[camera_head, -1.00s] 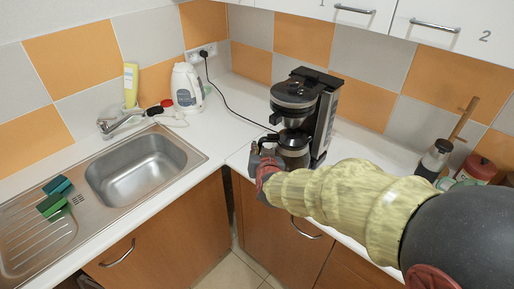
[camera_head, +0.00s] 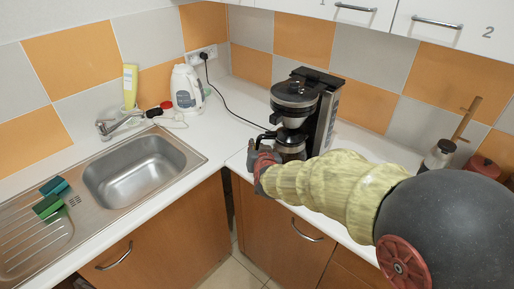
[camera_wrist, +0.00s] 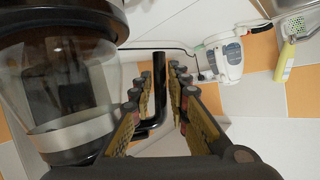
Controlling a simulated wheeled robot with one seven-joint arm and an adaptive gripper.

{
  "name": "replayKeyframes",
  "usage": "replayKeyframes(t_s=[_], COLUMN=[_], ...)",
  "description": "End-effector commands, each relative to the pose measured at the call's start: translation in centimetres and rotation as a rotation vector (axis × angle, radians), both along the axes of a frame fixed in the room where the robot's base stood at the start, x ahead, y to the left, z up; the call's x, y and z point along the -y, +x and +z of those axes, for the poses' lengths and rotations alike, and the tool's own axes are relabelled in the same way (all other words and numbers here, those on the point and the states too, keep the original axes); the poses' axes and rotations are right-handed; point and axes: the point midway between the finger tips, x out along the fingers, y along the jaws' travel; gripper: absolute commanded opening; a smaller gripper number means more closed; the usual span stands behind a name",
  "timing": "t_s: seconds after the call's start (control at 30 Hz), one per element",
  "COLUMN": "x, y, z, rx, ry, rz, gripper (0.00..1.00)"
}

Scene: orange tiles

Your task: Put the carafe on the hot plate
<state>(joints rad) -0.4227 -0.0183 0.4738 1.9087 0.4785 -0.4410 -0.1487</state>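The carafe (camera_head: 291,145) is glass with a black handle and a pale band. It stands upright in the black and silver coffee maker (camera_head: 326,118), under the brew basket. The hot plate is hidden, so I cannot tell if the carafe rests fully on it. In the wrist view the carafe (camera_wrist: 75,85) fills the left side, close to one finger. My gripper (camera_head: 258,169) is just in front and left of the carafe. In the wrist view my gripper (camera_wrist: 160,88) is open, with the black handle (camera_wrist: 159,75) between its fingers and gaps beside it.
A sink (camera_head: 145,170) with sponges on its drainer lies to the left. A moka pot (camera_head: 439,155) and a red-lidded jar (camera_head: 483,168) stand right. Wall cupboards hang above.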

Motion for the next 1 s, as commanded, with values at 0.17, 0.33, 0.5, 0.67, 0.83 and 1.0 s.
replayKeyframes(t_s=[0.17,0.33,0.5,0.67,0.83,1.0], x=[0.0,0.0,0.0,0.3,0.9,1.6], y=[0.0,0.0,0.0,-1.5,-4.7,-7.7], z=[0.0,0.0,0.3,1.2,2.7,3.9], rx=[0.000,0.000,0.000,0.001,0.001,0.001], ry=[0.000,0.000,0.000,0.001,0.000,0.000], rz=[0.000,0.000,0.000,0.001,0.002,0.001], gripper=[0.29,0.29,0.29,0.29,0.29,0.29])
